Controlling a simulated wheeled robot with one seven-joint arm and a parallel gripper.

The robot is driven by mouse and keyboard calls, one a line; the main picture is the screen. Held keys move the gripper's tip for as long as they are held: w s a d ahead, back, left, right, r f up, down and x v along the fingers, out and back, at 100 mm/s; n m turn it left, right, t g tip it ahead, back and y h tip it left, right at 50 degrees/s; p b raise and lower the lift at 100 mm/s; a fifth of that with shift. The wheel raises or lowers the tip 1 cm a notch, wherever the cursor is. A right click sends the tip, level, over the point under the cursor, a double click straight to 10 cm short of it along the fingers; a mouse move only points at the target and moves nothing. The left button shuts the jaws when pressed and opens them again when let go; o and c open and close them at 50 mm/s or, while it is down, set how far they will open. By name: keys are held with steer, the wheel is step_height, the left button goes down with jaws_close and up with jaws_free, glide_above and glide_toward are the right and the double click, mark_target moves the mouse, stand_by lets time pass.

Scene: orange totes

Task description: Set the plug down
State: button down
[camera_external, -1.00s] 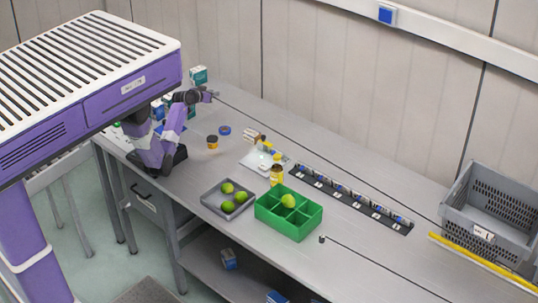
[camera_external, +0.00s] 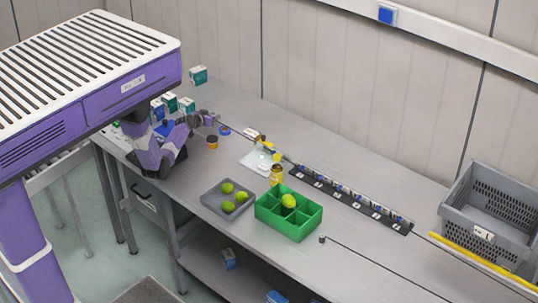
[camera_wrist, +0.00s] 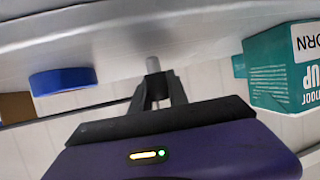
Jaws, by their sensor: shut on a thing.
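My gripper (camera_external: 213,118) is low over the far left part of the grey table, just behind a blue ring. In the wrist view its fingers (camera_wrist: 153,88) are shut on a small grey cylinder, the plug (camera_wrist: 152,65). The plug's end points toward the table surface; I cannot tell whether it touches. A thin dark line, like a cable, runs from near the gripper across the table to the right. A second small dark cylinder (camera_external: 322,239), also with a line, stands at the table's front edge.
The blue ring (camera_external: 224,131) also shows in the wrist view (camera_wrist: 63,80). A teal box (camera_wrist: 285,70) stands to the right there. A grey tray (camera_external: 208,202) and green crate (camera_external: 289,229) hold green fruit. A black strip (camera_external: 345,197) and grey basket (camera_external: 496,205) lie farther right.

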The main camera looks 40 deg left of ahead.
steer(key=shift+f, duration=0.15)
steer(key=c, duration=1.3)
jaws_free()
steer(key=shift+r, duration=0.2)
steer(key=shift+s, duration=0.1)
steer(key=v, duration=0.7)
steer(key=shift+s+d+r+b, duration=0.1)
steer(key=shift+r+b, duration=0.05)
steer(key=shift+b, duration=0.25)
